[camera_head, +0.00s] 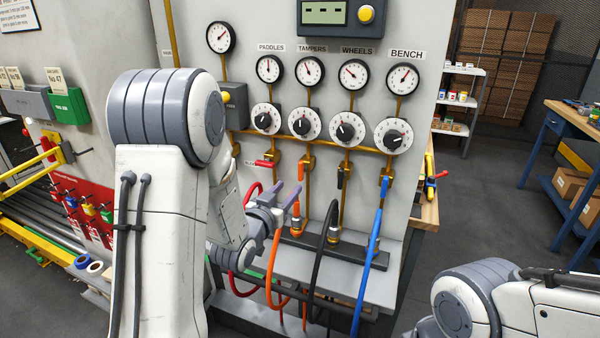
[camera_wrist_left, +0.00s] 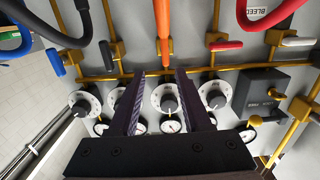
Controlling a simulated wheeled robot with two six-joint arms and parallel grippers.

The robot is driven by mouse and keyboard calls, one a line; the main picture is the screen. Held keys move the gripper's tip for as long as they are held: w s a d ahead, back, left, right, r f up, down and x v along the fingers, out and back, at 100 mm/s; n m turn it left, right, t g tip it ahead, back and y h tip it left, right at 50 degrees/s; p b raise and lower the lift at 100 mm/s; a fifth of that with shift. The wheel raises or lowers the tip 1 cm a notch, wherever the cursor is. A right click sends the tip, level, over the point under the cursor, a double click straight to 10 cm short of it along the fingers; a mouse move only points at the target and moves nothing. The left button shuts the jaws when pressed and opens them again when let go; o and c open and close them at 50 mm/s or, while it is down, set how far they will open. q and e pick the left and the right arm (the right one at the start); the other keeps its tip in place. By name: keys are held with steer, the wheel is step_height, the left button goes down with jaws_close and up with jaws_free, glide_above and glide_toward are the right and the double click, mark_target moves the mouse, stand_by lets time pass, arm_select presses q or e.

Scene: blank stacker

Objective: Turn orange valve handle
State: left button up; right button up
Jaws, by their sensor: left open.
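The orange valve handle (camera_head: 307,170) sits on the brass pipe below the TAMPERS gauge and dial, pointing down the panel. In the left wrist view, where the panel appears upside down, an orange bar (camera_wrist_left: 164,45) shows beyond the fingers; I cannot tell where handle ends and hose fitting begins. My left gripper (camera_head: 286,192) is open and empty, just below and left of the handle, apart from it. Its two dark fingers (camera_wrist_left: 157,76) spread wide in the wrist view. My right gripper is out of view; only part of that arm shows.
A red handle (camera_head: 264,163) lies sideways to the left; black (camera_head: 340,178) and blue (camera_head: 384,186) handles hang to the right. Dials stand above.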

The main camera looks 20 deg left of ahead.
mark_target(299, 168)
arm_select(q)
steer(key=shift+t, duration=0.3)
steer(key=w, duration=0.3)
steer(key=w+p, duration=0.1)
steer(key=w, duration=0.3)
steer(key=w+p, duration=0.1)
steer(key=w, duration=0.2)
steer(key=shift+w+a+r, duration=0.15)
steer(key=shift+a+r, duration=0.1)
steer(key=shift+a, duration=0.05)
jaws_close()
